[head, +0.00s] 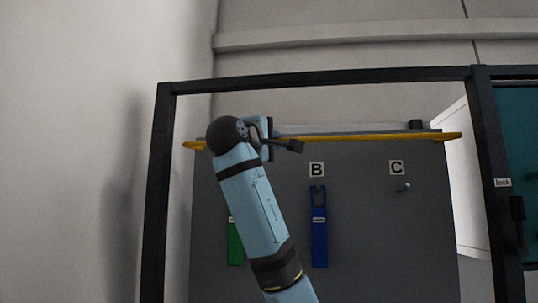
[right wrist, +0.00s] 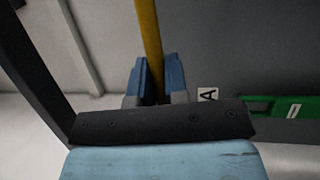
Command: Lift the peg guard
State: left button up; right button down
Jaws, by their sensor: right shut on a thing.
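The peg guard is a long yellow bar (head: 360,138) across the top of a grey peg board (head: 375,225) in the head view. It also shows in the right wrist view, where the yellow bar (right wrist: 149,30) runs down between my fingers. My right gripper (right wrist: 155,82) is shut on the bar, near the A label (right wrist: 207,95). In the head view my right gripper (head: 268,140) is at the bar's left part, partly hidden by my own wrist. My left gripper is not in view.
A black frame (head: 320,79) surrounds the board. A green tool (head: 235,243) hangs partly behind my arm. A blue tool (head: 319,235) hangs under label B (head: 317,169). A bare peg (head: 404,187) sits under label C (head: 397,167). A teal panel labelled lock (head: 503,183) stands right.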

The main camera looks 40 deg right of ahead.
jog(key=shift+a+r+y, duration=0.1)
jog(key=shift+r+y, duration=0.2)
jog(key=shift+r, duration=0.4)
jog(key=shift+r+n+g+y+p, duration=0.3)
jog(key=shift+r+n+y+p, duration=0.15)
jog(key=shift+r+p, duration=0.2)
jog(key=shift+r+y+p, duration=0.4)
jog(key=shift+y, duration=0.05)
jog(key=shift+s+r+n, duration=0.1)
jog(key=shift+n, duration=0.15)
jog(key=c, duration=1.2)
grip_release()
jog(key=shift+o, duration=0.3)
